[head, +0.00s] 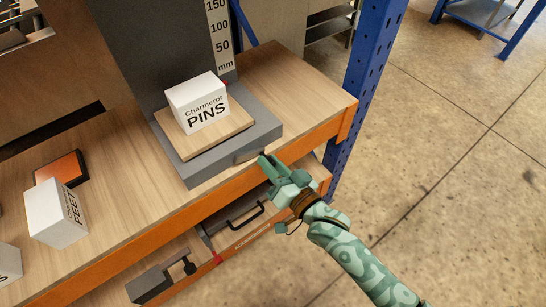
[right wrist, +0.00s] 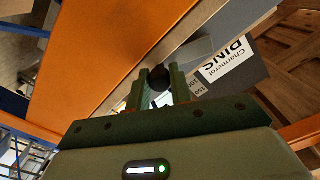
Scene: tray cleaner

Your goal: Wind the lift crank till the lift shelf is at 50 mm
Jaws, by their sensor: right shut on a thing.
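The lift stands on the bench with a grey base (head: 262,132). Its wooden lift shelf (head: 238,122) sits low, just above the base, and carries a white "Charmerol PINS" box (head: 198,103). The upright scale (head: 221,38) reads 50, 100 and 150 above "mm". A small red mark (head: 226,82) shows below the 50, near the scale's foot, partly hidden by the box. My right gripper (head: 266,164) is at the front of the base, shut on the dark round crank knob (right wrist: 160,79). Most of the crank is hidden. My left gripper is not in view.
An orange edge (head: 200,208) runs along the bench front, with drawers and a black handle (head: 245,218) below. A "FEET" box (head: 55,215) and an orange-topped block (head: 64,169) stand left. A blue post (head: 364,90) rises right. Open floor lies beyond.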

